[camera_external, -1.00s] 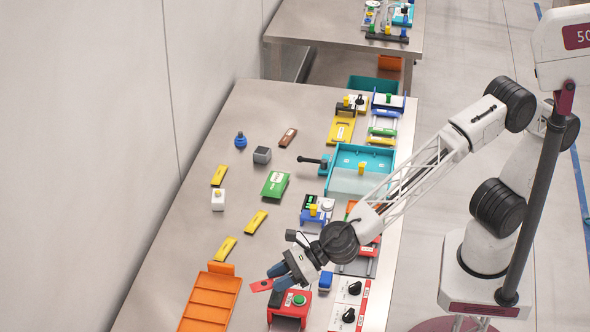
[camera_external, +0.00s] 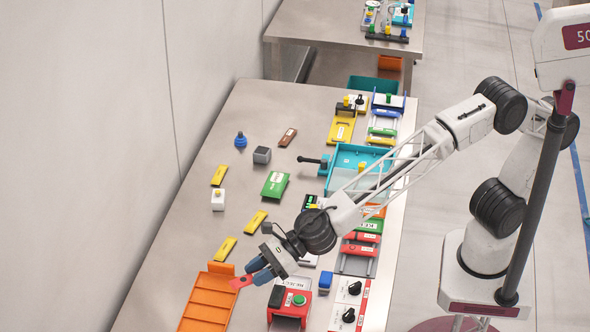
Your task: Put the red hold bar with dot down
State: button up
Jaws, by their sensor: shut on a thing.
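The red bar (camera_external: 240,282) sticks out to the left from the fingertips of my gripper (camera_external: 257,269). A small dark dot seems to show on its face. My gripper has blue fingers and is shut on the bar, near the upper right corner of the orange ribbed tray (camera_external: 207,303). The bar's right end is hidden by the fingers. I cannot tell whether the bar touches the table.
A red box with a green button (camera_external: 290,307) stands just right of the bar. Yellow bars (camera_external: 226,249) lie above the tray. The table's left part is clear.

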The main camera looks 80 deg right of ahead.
dwell(0.4)
jog(key=w+d+f, duration=0.1)
jog(key=w+d, duration=0.6)
jog(key=d, duration=0.5)
jog(key=w+d+f, duration=0.1)
jog(key=w+d, duration=0.6)
jog(key=d, duration=0.4)
jog(key=w+d+f, duration=0.1)
jog(key=w+d, duration=0.7)
jog(key=d, duration=0.4)
jog(key=w+d+f, duration=0.2)
jog(key=d, duration=1.2)
jog(key=s+d+f+n, duration=0.1)
jog(key=s+d+f, duration=0.1)
jog(key=d, duration=2.7)
jog(key=s+d+f, duration=0.1)
jog(key=s+d, duration=0.5)
jog(key=d, duration=0.6)
jog(key=s+d+f, duration=0.1)
jog(key=s+d, duration=0.4)
jog(key=d, duration=0.7)
jog(key=shift+s+d+g+y, duration=0.15)
jog(key=shift+s+g+y, duration=0.2)
jog(key=shift+g+y, duration=0.05)
jog(key=shift+f, duration=3.1)
